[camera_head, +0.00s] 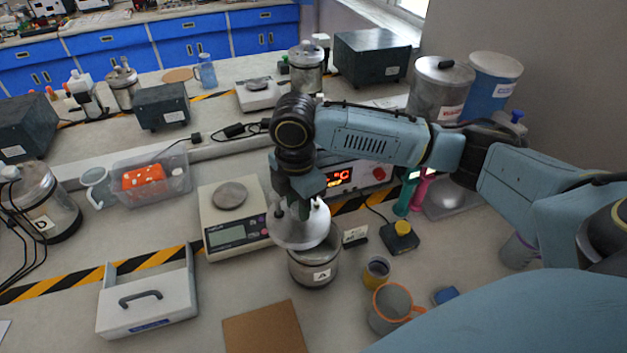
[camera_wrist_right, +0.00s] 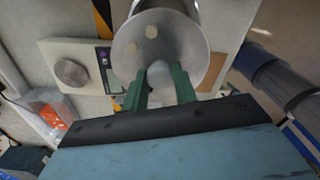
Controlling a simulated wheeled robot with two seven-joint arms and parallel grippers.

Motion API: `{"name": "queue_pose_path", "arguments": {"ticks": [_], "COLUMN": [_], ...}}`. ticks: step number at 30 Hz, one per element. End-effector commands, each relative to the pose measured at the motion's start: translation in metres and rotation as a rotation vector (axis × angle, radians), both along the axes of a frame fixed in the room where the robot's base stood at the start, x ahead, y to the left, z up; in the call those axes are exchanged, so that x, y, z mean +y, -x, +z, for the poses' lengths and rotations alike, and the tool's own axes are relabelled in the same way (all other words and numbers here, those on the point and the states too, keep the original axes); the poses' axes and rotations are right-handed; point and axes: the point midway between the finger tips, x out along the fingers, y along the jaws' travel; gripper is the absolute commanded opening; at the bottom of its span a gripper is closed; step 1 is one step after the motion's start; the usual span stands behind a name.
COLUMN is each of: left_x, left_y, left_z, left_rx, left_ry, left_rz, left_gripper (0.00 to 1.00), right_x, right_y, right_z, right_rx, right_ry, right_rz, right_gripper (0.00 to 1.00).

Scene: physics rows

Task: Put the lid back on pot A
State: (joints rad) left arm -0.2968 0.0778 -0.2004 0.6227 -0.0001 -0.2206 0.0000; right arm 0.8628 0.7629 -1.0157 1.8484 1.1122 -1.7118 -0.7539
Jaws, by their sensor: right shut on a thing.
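Pot A (camera_head: 315,268) is a metal pot with a label "A" on its front, standing on the bench right of the scale. My right gripper (camera_head: 302,208) is shut on the round metal lid (camera_head: 290,232) and holds it above and slightly left of the pot, partly covering its opening. The lid looks a little tilted. In the right wrist view the green fingers of my right gripper (camera_wrist_right: 161,80) meet at the middle of the lid (camera_wrist_right: 190,47), and part of pot A's rim (camera_wrist_right: 192,8) shows behind it. My left gripper is not in view.
A scale (camera_head: 215,245) stands just left of pot A. A hot plate with a red display (camera_head: 345,178) is behind. A yellow cup (camera_head: 376,272), a grey mug (camera_head: 390,307) and a yellow-topped black box (camera_head: 400,238) stand to the right. A brown board (camera_head: 264,330) lies in front.

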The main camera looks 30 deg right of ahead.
Motion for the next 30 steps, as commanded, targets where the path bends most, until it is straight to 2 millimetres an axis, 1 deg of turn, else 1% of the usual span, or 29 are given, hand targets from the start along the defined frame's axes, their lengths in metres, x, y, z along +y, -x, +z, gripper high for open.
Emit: {"name": "queue_pose_path", "arguments": {"ticks": [1,8,15,18,21,24,27,30], "left_x": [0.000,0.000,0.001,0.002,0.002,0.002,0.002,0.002], "left_y": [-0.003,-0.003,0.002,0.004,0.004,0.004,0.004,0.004], "left_z": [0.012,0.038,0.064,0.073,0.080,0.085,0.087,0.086], "left_rx": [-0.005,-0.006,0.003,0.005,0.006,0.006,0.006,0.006], "left_ry": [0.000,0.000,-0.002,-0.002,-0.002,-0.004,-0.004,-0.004], "left_rz": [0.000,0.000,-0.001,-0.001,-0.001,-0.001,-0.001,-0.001], "left_gripper": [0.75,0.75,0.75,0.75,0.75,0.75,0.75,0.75], "right_x": [-0.002,-0.010,-0.019,-0.022,-0.025,-0.027,-0.028,-0.028], "right_y": [0.001,0.003,0.008,0.009,0.011,0.011,0.012,0.012], "right_z": [0.006,0.012,0.019,0.020,0.021,0.022,0.021,0.020], "right_rx": [0.000,-0.006,-0.010,-0.010,-0.011,-0.013,-0.012,-0.013], "right_ry": [0.001,0.000,0.002,0.003,0.005,0.006,0.005,0.006], "right_rz": [0.101,0.600,1.121,1.315,1.473,1.585,1.651,1.678], "right_gripper": [0.00,0.00,0.00,0.00,0.00,0.00,0.00,0.00]}}
